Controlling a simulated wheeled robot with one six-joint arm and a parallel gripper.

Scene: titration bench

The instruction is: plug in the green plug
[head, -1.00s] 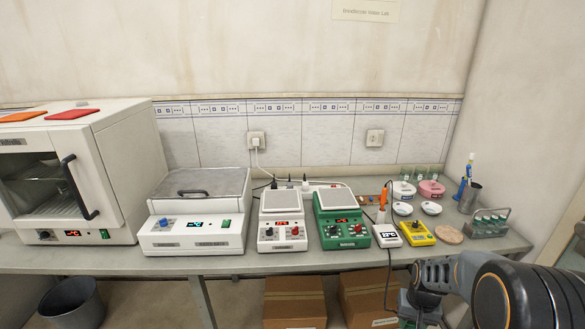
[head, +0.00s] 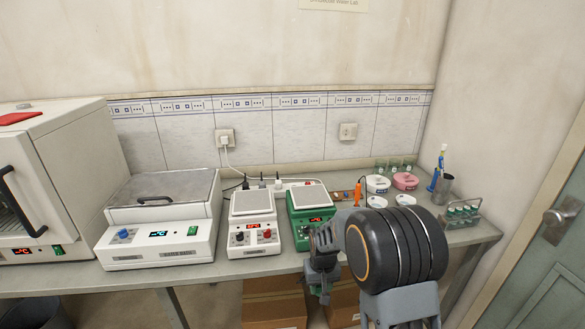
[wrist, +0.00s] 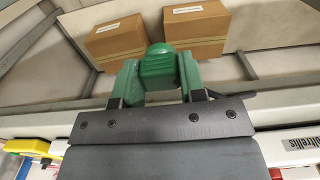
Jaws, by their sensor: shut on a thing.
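My gripper (wrist: 158,85) is shut on the green plug (wrist: 157,65). The plug's rounded end shows between the two fingers in the wrist view; its prongs cannot be made out. In the head view my gripper (head: 322,285) is low in front of the bench edge, below the green instrument, and the plug cannot be made out there. A pale power strip (head: 292,182) with dark and white plugs lies behind the instruments, partly hidden. A wall socket (head: 224,137) holds a white plug; another wall socket (head: 348,131) looks empty.
A white balance-like instrument (head: 252,222) and a green one (head: 297,205) stand before the strip. Bowls, a cup (head: 445,186) and a tube rack (head: 462,212) are at right. Cardboard boxes (wrist: 117,42) lie under the bench.

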